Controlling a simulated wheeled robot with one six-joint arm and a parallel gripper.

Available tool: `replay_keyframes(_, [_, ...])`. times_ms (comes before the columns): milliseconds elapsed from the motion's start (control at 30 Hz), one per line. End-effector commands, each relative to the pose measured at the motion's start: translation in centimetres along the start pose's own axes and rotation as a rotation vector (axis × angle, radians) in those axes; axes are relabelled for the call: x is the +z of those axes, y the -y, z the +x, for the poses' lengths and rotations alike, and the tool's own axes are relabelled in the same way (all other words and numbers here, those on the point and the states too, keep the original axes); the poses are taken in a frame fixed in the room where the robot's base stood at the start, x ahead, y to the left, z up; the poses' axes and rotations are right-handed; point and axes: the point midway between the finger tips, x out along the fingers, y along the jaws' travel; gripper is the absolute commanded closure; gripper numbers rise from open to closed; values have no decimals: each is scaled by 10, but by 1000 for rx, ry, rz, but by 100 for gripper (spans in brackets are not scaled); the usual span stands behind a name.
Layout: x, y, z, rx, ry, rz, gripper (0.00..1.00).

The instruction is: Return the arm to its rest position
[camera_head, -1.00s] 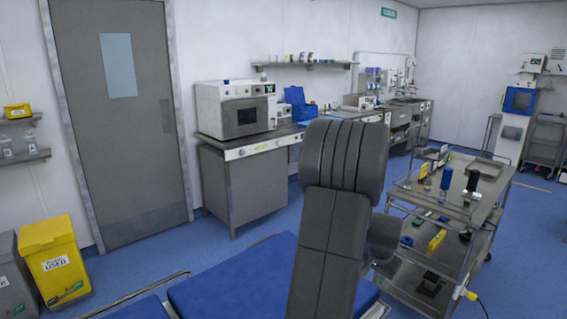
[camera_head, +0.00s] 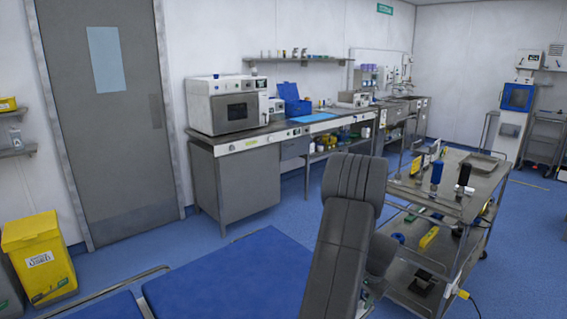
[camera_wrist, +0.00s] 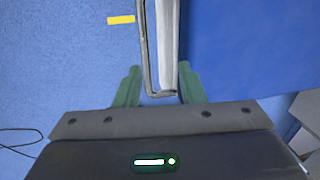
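My arm (camera_head: 346,220) rises from the bottom of the head view, right of centre, with its rounded grey joint at the top. My gripper (camera_wrist: 158,86) shows only in the wrist view; it is hidden or out of frame in the head view. Its two green fingers stand apart with nothing held between them. The wrist camera looks down on a blue padded bed (camera_wrist: 245,50) at the right and its metal side rail (camera_wrist: 150,50), whose end appears between the fingers. Blue floor shows at the left.
The blue bed (camera_head: 225,275) lies in front, close left of my arm. A metal trolley (camera_head: 470,200) with bottles and tools stands close on the right. A counter (camera_head: 235,185) with a white oven (camera_head: 232,105) lines the back wall. A yellow bin (camera_head: 38,258) stands at left. Floor is clear before the counter.

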Motion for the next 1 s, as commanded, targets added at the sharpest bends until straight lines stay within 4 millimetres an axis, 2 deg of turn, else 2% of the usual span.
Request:
replay_keyframes(33, [-2, -3, 14, 0, 18, 4, 64])
replay_keyframes(100, [-5, -5, 27, -2, 43, 9, 64])
replay_keyframes(533, [-17, -20, 102, -11, 189, 37, 64])
replay_keyframes(733, [-19, -23, 119, -13, 226, 43, 64])
replay_keyframes(1000, [-18, -24, 122, -13, 237, 45, 64])
